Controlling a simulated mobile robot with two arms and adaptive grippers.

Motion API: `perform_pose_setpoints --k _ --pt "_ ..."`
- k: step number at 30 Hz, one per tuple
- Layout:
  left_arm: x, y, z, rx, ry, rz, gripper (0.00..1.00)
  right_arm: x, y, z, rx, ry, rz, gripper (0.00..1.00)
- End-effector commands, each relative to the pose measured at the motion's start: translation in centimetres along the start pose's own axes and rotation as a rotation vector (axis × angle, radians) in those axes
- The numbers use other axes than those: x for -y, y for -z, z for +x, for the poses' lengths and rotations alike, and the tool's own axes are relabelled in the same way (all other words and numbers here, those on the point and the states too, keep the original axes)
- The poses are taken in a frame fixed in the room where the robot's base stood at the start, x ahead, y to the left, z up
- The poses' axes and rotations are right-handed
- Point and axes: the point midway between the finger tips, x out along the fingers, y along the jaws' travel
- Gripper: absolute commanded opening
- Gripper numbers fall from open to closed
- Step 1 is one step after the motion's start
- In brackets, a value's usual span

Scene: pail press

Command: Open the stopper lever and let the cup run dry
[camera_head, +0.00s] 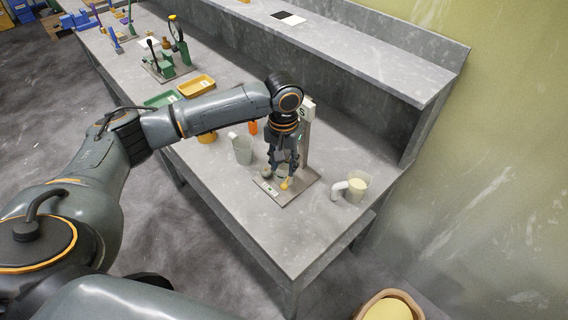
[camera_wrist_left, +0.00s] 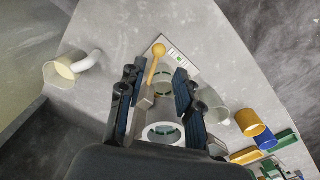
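My left gripper (camera_head: 284,158) points down over a small stand base (camera_head: 300,194) near the table's right end. In the left wrist view its fingers (camera_wrist_left: 157,92) are spread apart. A lever with a yellow ball knob (camera_wrist_left: 158,49) lies just beyond the fingertips; the knob also shows in the head view (camera_head: 284,185). A pale round ring (camera_wrist_left: 163,133) and a greyish cup (camera_wrist_left: 165,83) show between the fingers. The gripper partly hides them, so I cannot tell the cup's level or any contact. My right gripper is not in view.
A jug with yellowish contents (camera_head: 356,187) stands right of the stand. A grey jug (camera_head: 242,149) stands to its left. Yellow (camera_head: 197,86) and green (camera_head: 163,100) trays lie further left. A bin (camera_head: 388,306) stands on the floor. The front right table area is clear.

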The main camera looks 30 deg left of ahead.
Motion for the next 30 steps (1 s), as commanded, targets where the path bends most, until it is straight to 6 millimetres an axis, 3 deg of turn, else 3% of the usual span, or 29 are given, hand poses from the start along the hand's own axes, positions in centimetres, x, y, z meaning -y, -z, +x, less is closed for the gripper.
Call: perform_pose_setpoints --k 16,25,26,30 --pt "-0.1 0.0 5.9 -0.002 0.0 0.004 0.34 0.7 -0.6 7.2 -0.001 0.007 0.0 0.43" --pt "-0.1 0.0 7.8 -0.001 -0.001 0.003 0.34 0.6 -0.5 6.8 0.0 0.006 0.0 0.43" --pt "-0.1 0.0 7.8 -0.002 -0.001 0.003 0.32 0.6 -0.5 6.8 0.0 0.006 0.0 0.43" --pt "-0.1 0.0 7.7 -0.002 -0.001 0.004 0.04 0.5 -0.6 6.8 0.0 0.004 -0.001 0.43"
